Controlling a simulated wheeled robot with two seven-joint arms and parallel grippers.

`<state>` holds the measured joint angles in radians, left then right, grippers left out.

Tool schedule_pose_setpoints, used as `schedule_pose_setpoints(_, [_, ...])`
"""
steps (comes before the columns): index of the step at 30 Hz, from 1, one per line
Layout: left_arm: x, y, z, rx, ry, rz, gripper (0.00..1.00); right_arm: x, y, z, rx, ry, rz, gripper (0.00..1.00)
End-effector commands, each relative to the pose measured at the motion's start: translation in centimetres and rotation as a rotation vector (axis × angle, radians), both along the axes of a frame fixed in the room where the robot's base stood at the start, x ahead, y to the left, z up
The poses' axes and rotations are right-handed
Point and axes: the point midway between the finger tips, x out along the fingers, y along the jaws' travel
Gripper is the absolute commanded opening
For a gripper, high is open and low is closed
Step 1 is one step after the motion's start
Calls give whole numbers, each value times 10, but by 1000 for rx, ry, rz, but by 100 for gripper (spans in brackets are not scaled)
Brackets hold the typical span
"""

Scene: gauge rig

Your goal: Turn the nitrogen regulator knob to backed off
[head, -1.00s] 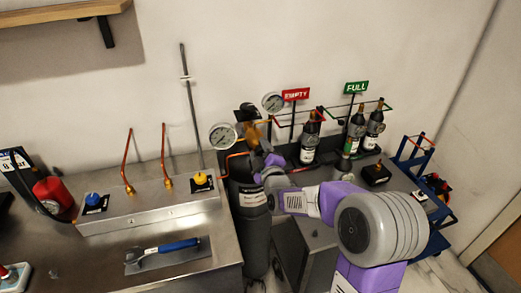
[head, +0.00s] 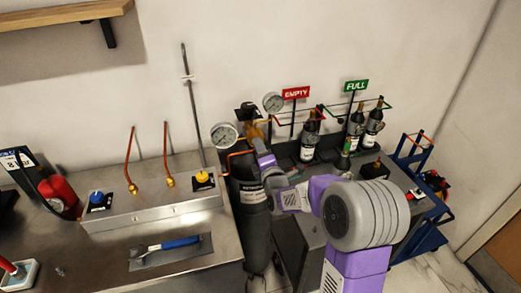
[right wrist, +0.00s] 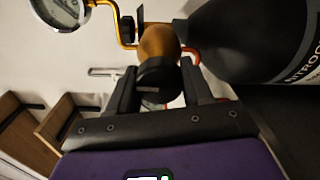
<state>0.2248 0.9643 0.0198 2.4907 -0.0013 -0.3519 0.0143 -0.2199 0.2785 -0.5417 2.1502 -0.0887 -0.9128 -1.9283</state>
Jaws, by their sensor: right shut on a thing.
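The nitrogen cylinder (head: 250,225) is a tall dark bottle standing at the right end of the steel bench. It also shows in the right wrist view, with part of its label (right wrist: 302,70). The brass regulator body (right wrist: 158,45) sits at its top. The black regulator knob (right wrist: 158,82) lies between the two fingers of my right gripper (right wrist: 160,95), which is shut on it. In the head view my right gripper (head: 258,143) reaches the regulator from the right, and the knob is hidden there. A round gauge (head: 224,136) is beside the regulator. My left gripper is not in view.
The bench at left holds a blue-handled tool (head: 172,245), a blue knob (head: 97,197), a yellow knob (head: 202,177) and a red object (head: 56,193). Small bottles (head: 308,140) stand behind under EMPTY (head: 296,92) and FULL (head: 356,85) signs. A blue cart (head: 425,220) stands at right.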

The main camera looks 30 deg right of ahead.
Motion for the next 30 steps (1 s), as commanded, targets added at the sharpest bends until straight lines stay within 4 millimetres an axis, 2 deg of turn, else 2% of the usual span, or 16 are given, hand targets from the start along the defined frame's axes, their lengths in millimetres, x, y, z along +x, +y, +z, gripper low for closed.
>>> schedule_pose_setpoints(20, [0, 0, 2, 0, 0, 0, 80, 0, 0, -1, -58, 16, 0, 19])
schedule_pose_setpoints(21, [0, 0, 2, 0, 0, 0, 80, 0, 0, -1, -58, 16, 0, 54])
schedule_pose_setpoints(24, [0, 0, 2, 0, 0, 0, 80, 0, 0, -1, -57, 16, 0, 70])
schedule_pose_setpoints(30, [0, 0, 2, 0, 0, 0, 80, 0, 0, -1, -56, 14, 0, 71])
